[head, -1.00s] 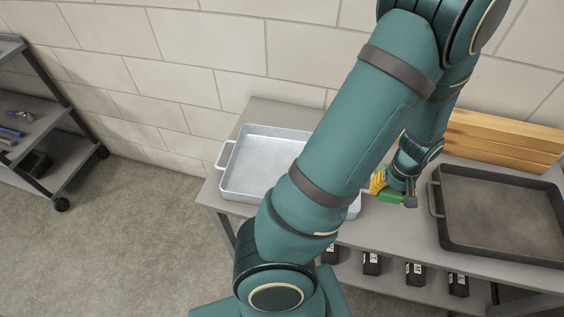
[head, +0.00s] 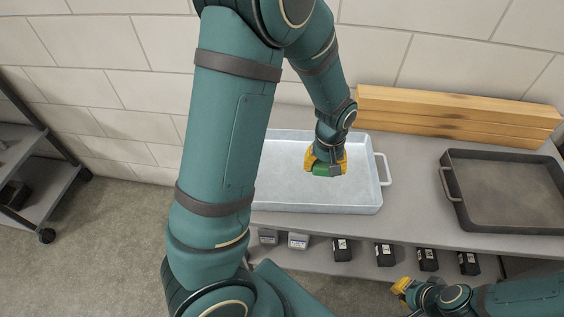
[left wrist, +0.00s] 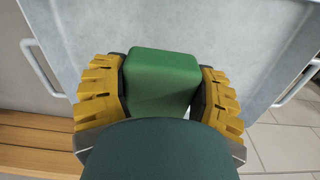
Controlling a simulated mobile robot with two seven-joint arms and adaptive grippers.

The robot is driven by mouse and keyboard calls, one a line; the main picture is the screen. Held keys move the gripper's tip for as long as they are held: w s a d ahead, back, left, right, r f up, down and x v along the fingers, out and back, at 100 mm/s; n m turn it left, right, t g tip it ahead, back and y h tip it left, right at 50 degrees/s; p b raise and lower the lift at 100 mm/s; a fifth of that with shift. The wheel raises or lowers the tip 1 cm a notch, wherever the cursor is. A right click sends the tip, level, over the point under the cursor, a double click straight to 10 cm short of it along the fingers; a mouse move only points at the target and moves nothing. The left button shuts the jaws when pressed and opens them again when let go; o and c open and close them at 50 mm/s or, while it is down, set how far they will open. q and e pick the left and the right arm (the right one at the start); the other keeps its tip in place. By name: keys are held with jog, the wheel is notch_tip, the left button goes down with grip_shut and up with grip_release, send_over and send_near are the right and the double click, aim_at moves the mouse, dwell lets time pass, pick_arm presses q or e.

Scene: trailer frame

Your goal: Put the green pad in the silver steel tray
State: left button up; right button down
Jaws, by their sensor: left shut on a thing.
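The silver steel tray (head: 370,197) sits on the grey table, partly hidden behind my left arm in the head view. My left gripper (head: 326,167) is over the inside of the tray and is shut on the green pad (head: 325,171). In the left wrist view the green pad (left wrist: 162,82) is between the yellow fingers of the left gripper (left wrist: 160,95), with the tray floor (left wrist: 225,35) beyond it. I cannot tell how high the pad is above the tray floor. My right gripper (head: 402,291) is low at the front, below the table; its fingers are too small to judge.
A dark tray (head: 510,190) stands on the table (head: 415,200) at the right. Wooden beams (head: 450,115) lie along the wall. Several black boxes (head: 385,254) are on the lower shelf. A grey shelf cart (head: 45,175) stands at the left.

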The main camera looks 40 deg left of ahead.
pick_arm(q)
jog(key=shift+s+a, duration=0.15)
jog(key=shift+a, duration=0.05)
jog(key=shift+s+a+f, duration=0.1)
jog(key=shift+a+f, duration=0.05)
jog(key=shift+f, duration=0.1)
jog(key=b, duration=0.1)
send_over(316, 190)
notch_tip(316, 190, down, 5)
jog(key=shift+f, duration=0.2)
jog(key=shift+f+b, duration=0.65)
jog(key=shift+f, duration=1.4)
pick_arm(e)
jog(key=shift+s+a+f, duration=0.2)
jog(key=shift+a+f, duration=0.1)
jog(key=shift+f, duration=0.3)
jog(key=shift+s+a+f, duration=0.2)
jog(key=shift+a+f, duration=0.05)
jog(key=shift+f, duration=0.35)
jog(key=shift+f, duration=0.1)
pick_arm(q)
jog(key=o, duration=1.2)
jog(key=shift+f, duration=0.15)
jog(key=shift+o, duration=0.2)
